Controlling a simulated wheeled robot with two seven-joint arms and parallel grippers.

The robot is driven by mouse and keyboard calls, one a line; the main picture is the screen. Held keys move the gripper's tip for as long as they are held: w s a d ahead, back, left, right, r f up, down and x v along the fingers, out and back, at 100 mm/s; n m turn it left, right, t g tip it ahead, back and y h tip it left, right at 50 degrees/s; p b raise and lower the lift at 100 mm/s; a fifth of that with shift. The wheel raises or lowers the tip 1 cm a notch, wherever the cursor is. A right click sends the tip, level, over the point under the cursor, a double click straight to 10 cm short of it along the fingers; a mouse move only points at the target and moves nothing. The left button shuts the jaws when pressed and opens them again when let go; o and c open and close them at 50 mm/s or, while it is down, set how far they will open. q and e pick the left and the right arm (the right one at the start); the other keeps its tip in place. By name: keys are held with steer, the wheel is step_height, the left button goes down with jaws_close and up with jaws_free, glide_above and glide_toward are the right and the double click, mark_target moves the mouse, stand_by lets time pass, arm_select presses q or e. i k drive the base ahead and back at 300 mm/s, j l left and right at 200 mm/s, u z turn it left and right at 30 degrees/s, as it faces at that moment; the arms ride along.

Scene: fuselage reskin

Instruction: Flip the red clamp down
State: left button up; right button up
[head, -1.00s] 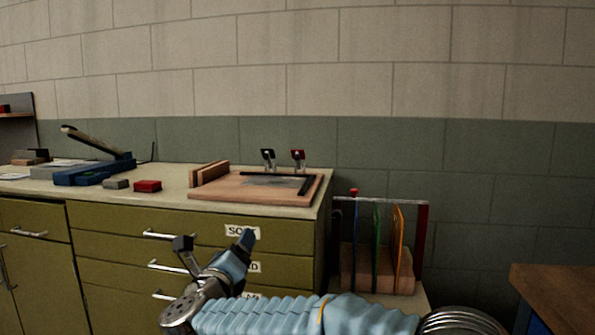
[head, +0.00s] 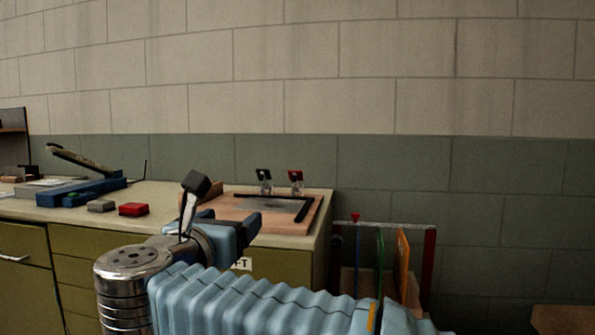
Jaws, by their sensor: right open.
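The red clamp (head: 296,178) stands upright at the back edge of a wooden board (head: 225,208) on the counter, its red head raised above a pale metal base. A similar black clamp (head: 263,175) stands upright just left of it. A dark grey sheet (head: 268,205) with a black L-shaped edge strip (head: 303,209) lies on the board. My right gripper (head: 223,204) is open and empty, in front of the board's left part, to the left of and nearer than the red clamp. It hides part of the board. My left gripper is not in view.
A red block (head: 133,209) and a grey block (head: 101,205) lie on the counter (head: 165,190) at left, near a blue lever-arm tool (head: 80,190). A rack (head: 434,260) with coloured upright panels stands right of the cabinet. A wooden surface (head: 562,319) is at lower right.

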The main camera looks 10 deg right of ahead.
mark_target(295, 176)
steer(key=i+l, duration=0.35)
steer(key=i, duration=0.2)
steer(key=i+l, duration=0.35)
steer(key=i, duration=0.25)
